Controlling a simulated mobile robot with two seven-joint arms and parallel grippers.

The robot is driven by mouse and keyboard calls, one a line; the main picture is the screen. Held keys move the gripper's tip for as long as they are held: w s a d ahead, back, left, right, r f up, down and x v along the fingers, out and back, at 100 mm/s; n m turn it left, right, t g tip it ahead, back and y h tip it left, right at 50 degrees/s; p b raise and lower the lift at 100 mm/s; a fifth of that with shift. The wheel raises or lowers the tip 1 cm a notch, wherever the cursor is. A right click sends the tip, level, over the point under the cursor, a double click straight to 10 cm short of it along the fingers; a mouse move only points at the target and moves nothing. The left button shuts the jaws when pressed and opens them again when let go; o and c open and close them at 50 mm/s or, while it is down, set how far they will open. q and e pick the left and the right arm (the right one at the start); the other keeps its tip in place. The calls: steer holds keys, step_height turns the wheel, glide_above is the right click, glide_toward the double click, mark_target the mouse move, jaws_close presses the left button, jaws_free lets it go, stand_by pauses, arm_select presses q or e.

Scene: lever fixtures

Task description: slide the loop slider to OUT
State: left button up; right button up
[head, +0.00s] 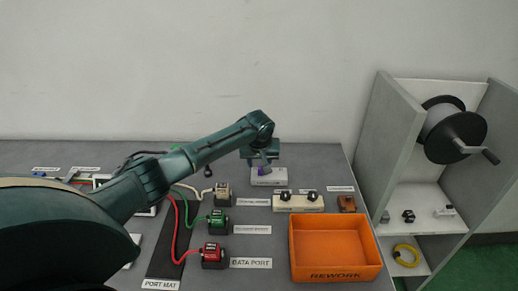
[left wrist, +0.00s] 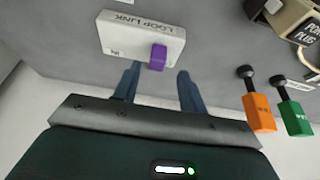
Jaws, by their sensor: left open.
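The loop slider is a purple tab (left wrist: 157,57) on a white box (left wrist: 125,38) marked LOOP LINK in the left wrist view. The tab sits toward the box's right end there, at the edge facing my gripper. A small dark mark at the other end is too small to read surely, and no OUT mark is readable. In the head view the white box (head: 277,177) is at the back of the bench, its purple tab (head: 262,171) partly behind my gripper. My left gripper (left wrist: 158,72) is open and empty, its fingertips on either side of the tab. Contact cannot be told.
An orange REWORK bin (head: 336,276) stands at the front right. A cream block (head: 298,203) with two black knobs is right of the gripper. Green (head: 217,222) and red (head: 212,256) plugs with cables stand nearer. Orange (left wrist: 259,112) and green (left wrist: 296,118) pieces lie right in the wrist view.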

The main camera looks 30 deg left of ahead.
arm_select(q)
steer(key=v, duration=1)
steer(key=shift+r, duration=0.35)
steer(key=shift+s, duration=0.15)
